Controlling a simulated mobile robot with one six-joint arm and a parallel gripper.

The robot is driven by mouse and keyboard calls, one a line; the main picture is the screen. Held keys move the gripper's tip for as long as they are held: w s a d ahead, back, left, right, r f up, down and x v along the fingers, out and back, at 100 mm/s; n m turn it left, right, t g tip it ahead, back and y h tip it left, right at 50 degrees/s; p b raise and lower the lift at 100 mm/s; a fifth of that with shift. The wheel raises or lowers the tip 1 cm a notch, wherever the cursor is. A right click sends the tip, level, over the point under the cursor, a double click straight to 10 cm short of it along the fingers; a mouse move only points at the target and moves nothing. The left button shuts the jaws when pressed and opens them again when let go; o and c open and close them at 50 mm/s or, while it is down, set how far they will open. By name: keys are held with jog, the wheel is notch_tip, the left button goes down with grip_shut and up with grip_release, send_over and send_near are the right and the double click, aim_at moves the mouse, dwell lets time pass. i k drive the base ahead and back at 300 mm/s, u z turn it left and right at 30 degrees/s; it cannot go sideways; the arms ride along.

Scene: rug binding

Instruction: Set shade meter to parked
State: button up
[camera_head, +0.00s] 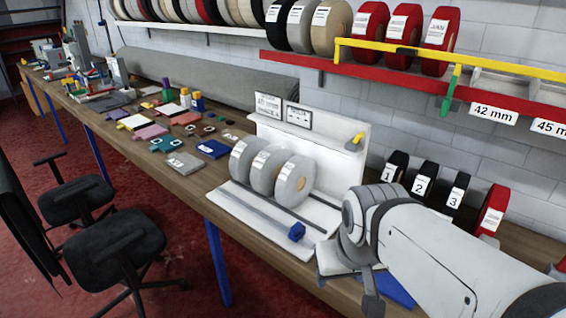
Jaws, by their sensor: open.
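No part carries a readable shade meter name, so I cannot tell for sure which one it is. A white stand (356,172) on the bench holds three grey rolls (268,172) on its base, with dark rails beside them. A small blue block (297,232) sits at the near right end of the front rail. A small yellow piece (356,139) is on the stand's upper right ledge. My gripper (352,284) is at lower right, just right of the stand's base and apart from the blue block. It is open, partly hidden by my arm, with nothing visible in it.
Colored sample pieces (152,132) cover the bench left of the stand. Black numbered rolls (424,180) and a red roll (492,210) stand behind my arm. A red shelf (380,86) with a yellow bar (420,53) overhangs the back. Black chairs (110,248) stand in front.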

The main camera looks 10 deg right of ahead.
aim_at(298, 231)
jog(key=z, duration=1.7)
jog(key=k, duration=1.05)
jog(key=u, duration=0.7)
jog(key=i, duration=1)
jog(key=u, duration=0.1)
